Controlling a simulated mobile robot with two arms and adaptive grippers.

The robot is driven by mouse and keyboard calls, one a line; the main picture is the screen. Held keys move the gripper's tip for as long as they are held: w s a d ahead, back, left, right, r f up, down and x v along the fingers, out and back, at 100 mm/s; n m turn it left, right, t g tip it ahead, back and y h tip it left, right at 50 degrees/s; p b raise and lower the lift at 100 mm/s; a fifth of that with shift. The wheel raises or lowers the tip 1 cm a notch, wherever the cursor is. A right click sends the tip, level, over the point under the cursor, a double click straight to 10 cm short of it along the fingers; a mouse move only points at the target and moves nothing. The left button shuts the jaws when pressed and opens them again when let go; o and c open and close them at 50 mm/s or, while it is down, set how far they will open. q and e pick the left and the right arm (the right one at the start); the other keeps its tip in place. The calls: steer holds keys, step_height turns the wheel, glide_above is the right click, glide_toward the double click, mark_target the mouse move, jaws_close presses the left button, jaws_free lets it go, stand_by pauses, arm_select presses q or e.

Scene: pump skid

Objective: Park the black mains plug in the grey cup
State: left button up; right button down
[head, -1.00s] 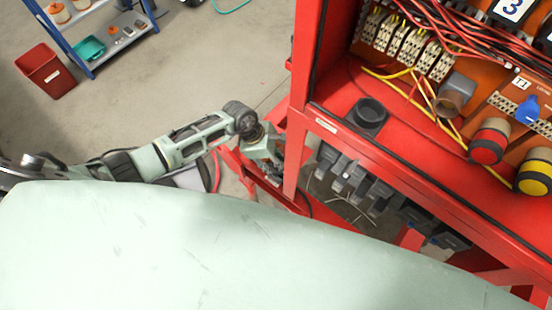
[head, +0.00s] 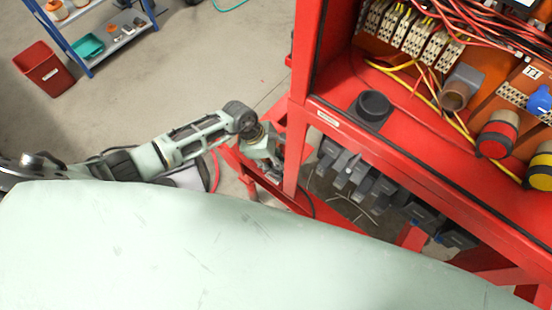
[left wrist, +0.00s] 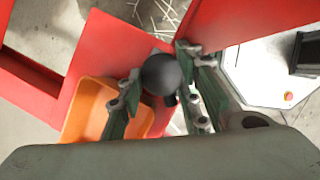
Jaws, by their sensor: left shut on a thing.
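My left gripper (left wrist: 158,88) is shut on a round black thing, the black mains plug (left wrist: 162,73), which shows between its fingers in the left wrist view. In the head view the left gripper (head: 277,168) is small, left of the red frame's front post and below shelf level; the plug cannot be made out there. The dark grey cup (head: 373,105) stands upright on the red shelf near its left front corner, up and to the right of the gripper and apart from it. My right gripper is not in view.
The red frame's post (head: 295,150) and shelf edge (head: 410,168) lie between gripper and cup. Red (head: 497,134) and yellow (head: 541,165) connectors and yellow wires are farther right. An orange bin (left wrist: 92,108) is beside the gripper. A red bin (head: 44,68) stands far left.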

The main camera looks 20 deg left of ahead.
arm_select(q)
steer(key=o, duration=1.4)
steer(key=shift+c, duration=0.2)
steer(key=v, duration=1.2)
steer(key=shift+f, duration=0.1)
